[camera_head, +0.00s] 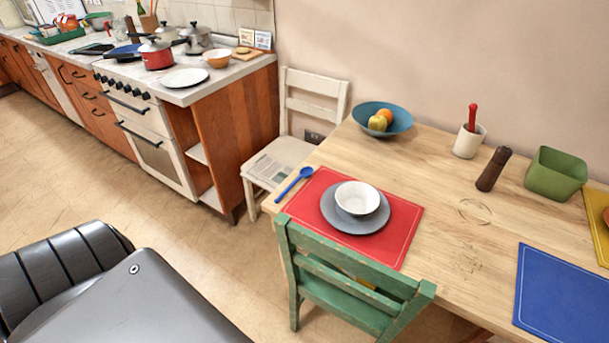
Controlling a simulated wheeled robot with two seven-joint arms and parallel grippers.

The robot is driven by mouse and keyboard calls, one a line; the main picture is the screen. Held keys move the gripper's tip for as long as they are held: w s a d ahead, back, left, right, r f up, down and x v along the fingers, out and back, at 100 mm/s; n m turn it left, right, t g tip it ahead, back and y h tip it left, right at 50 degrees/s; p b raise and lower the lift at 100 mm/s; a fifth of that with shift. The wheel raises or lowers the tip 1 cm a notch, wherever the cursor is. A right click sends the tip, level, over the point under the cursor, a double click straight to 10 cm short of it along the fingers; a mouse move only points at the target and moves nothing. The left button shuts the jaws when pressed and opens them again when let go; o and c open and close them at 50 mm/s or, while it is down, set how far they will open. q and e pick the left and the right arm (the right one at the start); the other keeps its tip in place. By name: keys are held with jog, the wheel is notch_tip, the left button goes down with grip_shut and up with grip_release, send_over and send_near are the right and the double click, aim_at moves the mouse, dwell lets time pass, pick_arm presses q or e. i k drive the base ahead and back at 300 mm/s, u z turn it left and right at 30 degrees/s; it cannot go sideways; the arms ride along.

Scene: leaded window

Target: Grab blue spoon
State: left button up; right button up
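The blue spoon (294,184) lies on the wooden table (445,165) near its left edge, just left of a red placemat (405,219). Its bowl is toward the back right and its handle runs down to the front left. Nothing covers it. Neither of my grippers shows in the head view.
A grey plate (356,220) with a white bowl (358,197) sits on the red placemat. A green chair (350,283) stands at the table's front, a white chair (291,146) behind its left end. Open floor (195,240) lies to the left. A blue fruit bowl (398,121) is farther back.

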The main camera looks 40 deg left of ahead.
aim_at(306, 171)
jog(key=u, duration=0.55)
jog(key=k, duration=1.3)
jog(key=u, duration=0.2)
jog(key=i, duration=0.4)
jog(key=z, duration=0.6)
jog(key=i, duration=1.4)
jog(key=u, duration=0.6)
